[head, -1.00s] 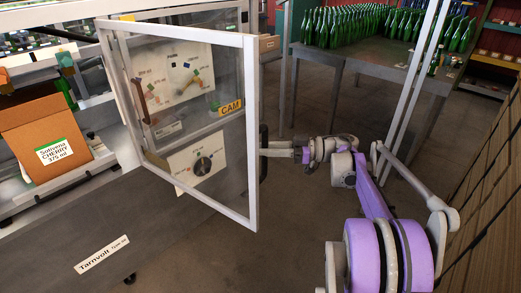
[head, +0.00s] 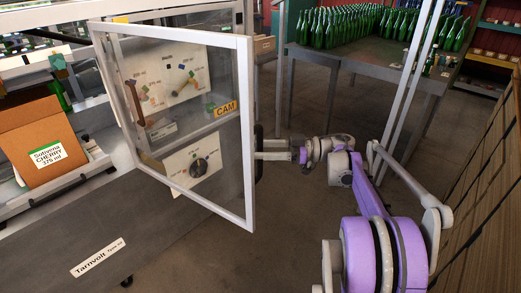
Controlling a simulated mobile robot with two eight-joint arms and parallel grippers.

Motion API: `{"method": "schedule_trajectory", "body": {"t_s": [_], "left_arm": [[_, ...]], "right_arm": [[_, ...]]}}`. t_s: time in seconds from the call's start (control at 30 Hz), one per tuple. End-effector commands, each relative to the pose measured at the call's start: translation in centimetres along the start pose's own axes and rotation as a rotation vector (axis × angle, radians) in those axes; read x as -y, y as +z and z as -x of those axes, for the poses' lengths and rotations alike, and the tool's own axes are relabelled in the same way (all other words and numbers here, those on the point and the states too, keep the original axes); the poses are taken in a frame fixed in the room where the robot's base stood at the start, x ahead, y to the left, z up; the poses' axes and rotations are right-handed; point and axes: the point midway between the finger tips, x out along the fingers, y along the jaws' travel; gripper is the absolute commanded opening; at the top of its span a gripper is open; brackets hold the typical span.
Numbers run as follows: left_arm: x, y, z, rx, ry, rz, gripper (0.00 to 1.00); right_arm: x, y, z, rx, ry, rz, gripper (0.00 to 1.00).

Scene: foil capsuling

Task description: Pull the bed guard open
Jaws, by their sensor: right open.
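The bed guard (head: 248,120) is a clear panel in a light grey frame, hinged on its left side. It stands swung out from the machine, over the floor at its front. A dark upright handle (head: 259,146) sits on its right edge. My right gripper (head: 263,151) reaches in from the right at the handle, with its jaws open. I cannot tell whether the fingers touch the handle. My left gripper is not in view.
A table (head: 375,65) with many green bottles stands behind. A slatted wooden surface (head: 485,190) is at right. The floor below the guard is clear.

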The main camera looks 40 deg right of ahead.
Motion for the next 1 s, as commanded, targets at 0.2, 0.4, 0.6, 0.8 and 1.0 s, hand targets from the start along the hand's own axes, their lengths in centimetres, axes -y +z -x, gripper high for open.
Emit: {"method": "schedule_trajectory", "body": {"t_s": [0.2,0.4,0.6,0.8,1.0], "left_arm": [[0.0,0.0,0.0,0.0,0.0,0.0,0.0],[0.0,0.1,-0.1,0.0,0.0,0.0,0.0],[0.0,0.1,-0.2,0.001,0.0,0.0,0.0],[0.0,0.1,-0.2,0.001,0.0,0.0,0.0],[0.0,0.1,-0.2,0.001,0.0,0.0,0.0]], "right_arm": [[0.0,-0.1,0.6,-0.001,0.001,0.001,0.52],[-0.1,0.0,4.1,0.0,0.005,0.001,0.52],[0.0,0.0,8.1,0.0,0.004,0.001,0.52],[0.0,0.0,10.4,0.0,0.002,0.001,0.52],[0.0,0.0,10.9,0.0,0.0,0.0,0.52]]}}
